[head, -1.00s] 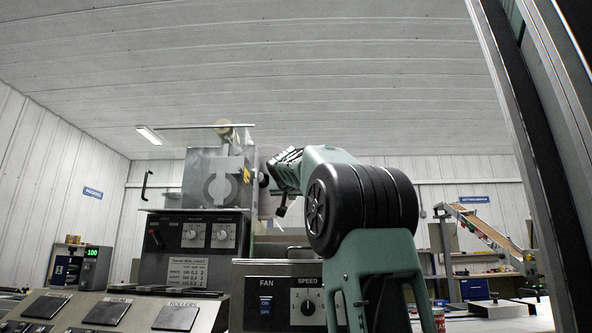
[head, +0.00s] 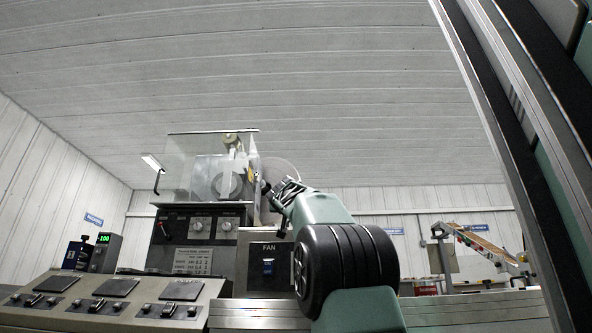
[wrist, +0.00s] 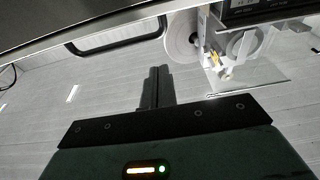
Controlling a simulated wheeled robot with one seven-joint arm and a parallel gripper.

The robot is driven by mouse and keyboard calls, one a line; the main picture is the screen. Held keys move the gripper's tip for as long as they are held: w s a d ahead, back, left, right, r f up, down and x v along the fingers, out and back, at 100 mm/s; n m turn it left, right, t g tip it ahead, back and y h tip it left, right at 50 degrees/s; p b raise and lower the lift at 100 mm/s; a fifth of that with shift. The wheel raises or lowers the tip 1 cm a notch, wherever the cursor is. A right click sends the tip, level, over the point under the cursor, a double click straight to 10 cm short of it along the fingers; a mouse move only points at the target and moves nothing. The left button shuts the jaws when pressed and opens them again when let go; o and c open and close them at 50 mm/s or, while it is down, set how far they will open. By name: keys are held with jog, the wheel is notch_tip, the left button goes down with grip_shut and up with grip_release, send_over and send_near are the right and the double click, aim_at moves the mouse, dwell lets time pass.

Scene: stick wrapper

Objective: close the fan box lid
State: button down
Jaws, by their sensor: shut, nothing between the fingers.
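My gripper (wrist: 155,88) is shut and empty in the wrist view, apart from that loop. In the head view its fingers are hard to make out near the machine.
A sloped control panel (head: 110,300) is at the lower left. A conveyor (head: 480,243) stands far right. A tall metal post (head: 500,110) borders the right side.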

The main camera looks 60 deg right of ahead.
notch_tip(320, 180, down, 7)
jog(key=h+b, duration=0.1)
jog(key=b, duration=0.8)
jog(key=shift+a+r+t, duration=0.2)
jog(key=shift+t, duration=0.1)
jog(key=shift+d+f+b, duration=0.1)
jog(key=shift+f+b, duration=0.15)
jog(key=shift+b, duration=0.05)
jog(key=shift+r, duration=0.1)
notch_tip(320, 180, up, 5)
jog(key=p, duration=0.4)
jog(key=b+v, duration=0.7)
jog(key=v, duration=0.3)
jog(key=shift+s+a+t, duration=0.25)
jog(key=shift+t, duration=0.05)
